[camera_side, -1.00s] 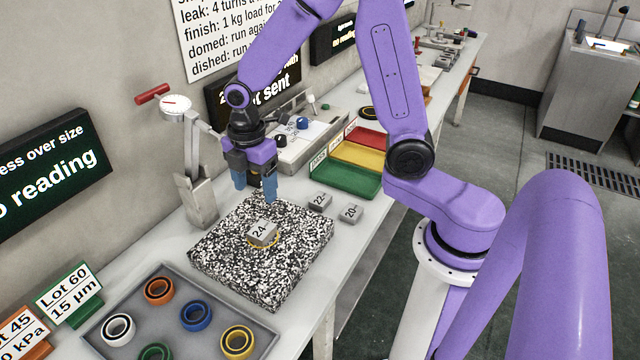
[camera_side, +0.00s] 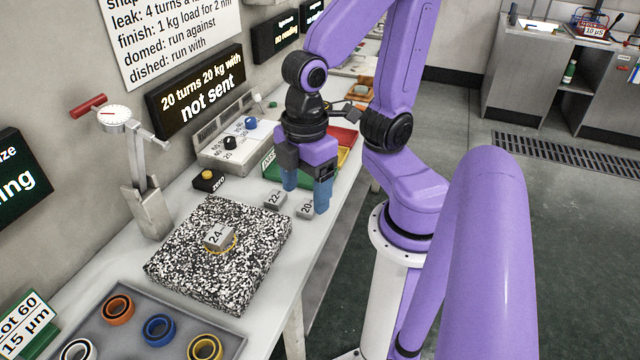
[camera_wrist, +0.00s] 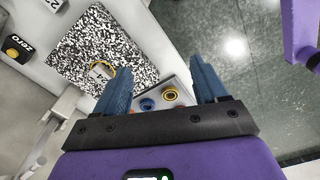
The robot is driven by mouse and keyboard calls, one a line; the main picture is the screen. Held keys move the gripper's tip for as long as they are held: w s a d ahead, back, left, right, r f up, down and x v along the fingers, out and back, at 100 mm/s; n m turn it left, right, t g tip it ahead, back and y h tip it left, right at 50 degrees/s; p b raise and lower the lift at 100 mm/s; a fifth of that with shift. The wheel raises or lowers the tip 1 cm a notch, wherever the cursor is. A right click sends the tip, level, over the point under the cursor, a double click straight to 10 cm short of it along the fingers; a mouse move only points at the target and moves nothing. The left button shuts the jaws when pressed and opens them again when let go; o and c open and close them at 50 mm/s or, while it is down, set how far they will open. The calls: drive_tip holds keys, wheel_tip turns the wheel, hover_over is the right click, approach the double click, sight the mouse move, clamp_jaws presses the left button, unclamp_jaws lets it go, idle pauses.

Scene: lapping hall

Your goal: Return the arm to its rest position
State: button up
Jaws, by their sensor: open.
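My gripper (camera_side: 306,190) has two blue fingers pointing down, spread apart with nothing between them. In the side view it is above the bench, near the grey blocks marked 22 (camera_side: 275,201) and 20 (camera_side: 305,211), to the right of the speckled plate. In the wrist view my gripper (camera_wrist: 160,70) also shows open, its fingers apart. My purple arm is bent above the bench. A grey block marked 24 (camera_side: 218,237) sits with a yellow ring (camera_side: 236,246) on the speckled plate (camera_side: 190,270), clear of my fingers.
A grey tray (camera_side: 110,340) with several coloured rings is at the front. Behind my gripper are coloured bins (camera_side: 343,137) and a control box (camera_side: 235,135). A dial gauge stand (camera_side: 148,200) stands left of the plate. Open floor (camera_side: 440,290) lies right of the bench.

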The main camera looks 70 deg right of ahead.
drive_tip(key=shift+s+d+r+m, duration=0.15)
drive_tip(key=shift+s+d, duration=0.1)
drive_tip(key=shift+s, duration=0.35)
drive_tip(key=shift+s+d+m, duration=0.15)
drive_tip(key=shift+s+d, duration=0.05)
drive_tip(key=shift+s, duration=0.4)
